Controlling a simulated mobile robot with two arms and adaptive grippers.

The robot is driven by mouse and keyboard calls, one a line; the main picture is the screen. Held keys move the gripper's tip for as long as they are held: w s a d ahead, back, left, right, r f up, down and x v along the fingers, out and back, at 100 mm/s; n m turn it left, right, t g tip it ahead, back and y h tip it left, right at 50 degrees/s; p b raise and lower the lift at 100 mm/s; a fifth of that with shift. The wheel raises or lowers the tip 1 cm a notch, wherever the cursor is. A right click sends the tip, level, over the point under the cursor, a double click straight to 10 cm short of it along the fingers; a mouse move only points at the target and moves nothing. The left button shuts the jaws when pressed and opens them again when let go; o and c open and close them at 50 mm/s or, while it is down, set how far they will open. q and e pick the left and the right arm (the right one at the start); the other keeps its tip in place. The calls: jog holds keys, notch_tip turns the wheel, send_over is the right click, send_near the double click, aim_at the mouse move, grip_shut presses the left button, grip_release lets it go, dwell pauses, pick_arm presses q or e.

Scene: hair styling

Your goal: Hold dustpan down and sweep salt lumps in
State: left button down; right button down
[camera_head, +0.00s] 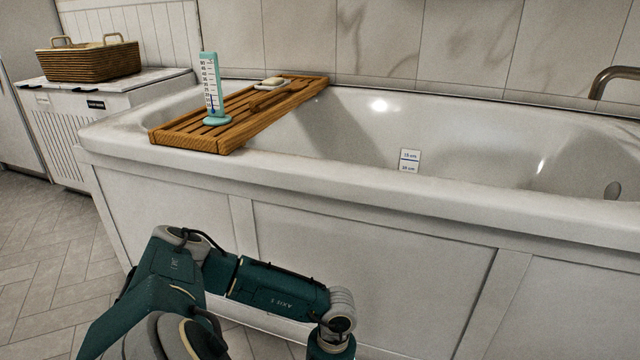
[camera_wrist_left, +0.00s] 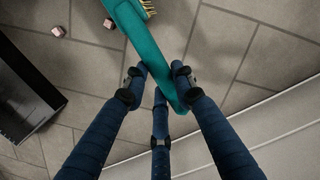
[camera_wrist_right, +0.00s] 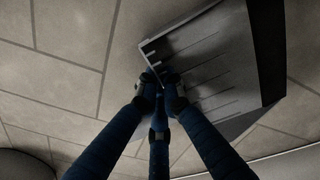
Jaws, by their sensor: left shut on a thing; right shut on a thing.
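In the left wrist view my left gripper (camera_wrist_left: 158,88) is shut on the teal handle of a brush (camera_wrist_left: 140,40). The brush's yellow bristles show at the top edge. Two small pink salt lumps (camera_wrist_left: 58,31) (camera_wrist_left: 109,23) lie on the tiled floor left of the brush. In the right wrist view my right gripper (camera_wrist_right: 160,90) is shut on the grey, ribbed dustpan (camera_wrist_right: 210,65), at its near left side. I cannot tell whether the dustpan lies flat on the floor. Neither gripper shows in the head view.
A dark grey, flat-sided object (camera_wrist_left: 22,95), possibly the dustpan, stands at the left of the left wrist view. In the head view a white bathtub (camera_head: 330,165) carries a wooden rack (camera_head: 240,115) with a thermometer (camera_head: 212,90). A wicker basket (camera_head: 88,63) sits on a white cabinet (camera_head: 120,88). Open tiled floor is at lower left.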

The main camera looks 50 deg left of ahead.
pick_arm(q)
jog(key=shift+w+d+f, duration=0.1)
jog(key=shift+d+f, duration=0.05)
jog(key=shift+f, duration=0.4)
jog(key=shift+w+d+f, duration=0.1)
jog(key=shift+d+f, duration=0.05)
jog(key=shift+f, duration=0.35)
jog(key=w+d, duration=0.2)
jog(key=shift+w+d+f, duration=0.1)
jog(key=shift+d, duration=0.3)
jog(key=w+d, duration=0.6)
jog(key=d, duration=0.1)
jog(key=w+d, duration=0.5)
jog(key=d, duration=0.2)
jog(key=w+d+r, duration=0.1)
jog(key=w+d, duration=0.5)
jog(key=d, duration=0.1)
jog(key=shift+w+d, duration=0.1)
jog(key=shift+w, duration=0.25)
jog(key=s+a+r, duration=0.2)
jog(key=a+r, duration=0.1)
jog(key=r, duration=0.4)
jog(key=shift+s+r, duration=0.25)
